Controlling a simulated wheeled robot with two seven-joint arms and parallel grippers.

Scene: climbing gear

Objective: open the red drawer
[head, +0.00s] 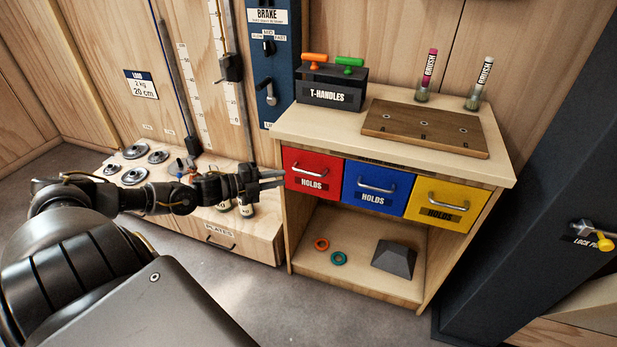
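The red drawer (312,173) is the leftmost of three drawers under the wooden top of a cabinet. It looks closed, with its front level with the blue one. It has a silver bar handle (308,170) above a dark "HOLDS" label. My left gripper (283,179) is just left of the red drawer, pointing right towards its handle. Its two fingers are apart with a gap between them, and nothing shows in the gap. The fingertips are close to the drawer's left edge; I cannot tell whether they touch it. My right gripper is not in view.
The blue drawer (375,190) and yellow drawer (440,206) sit to the right, both closed. On top are a T-handles box (331,88) and a wooden board (425,128). A low plates chest (222,234) stands left, under my forearm. The shelf below holds rings and a grey block (395,259).

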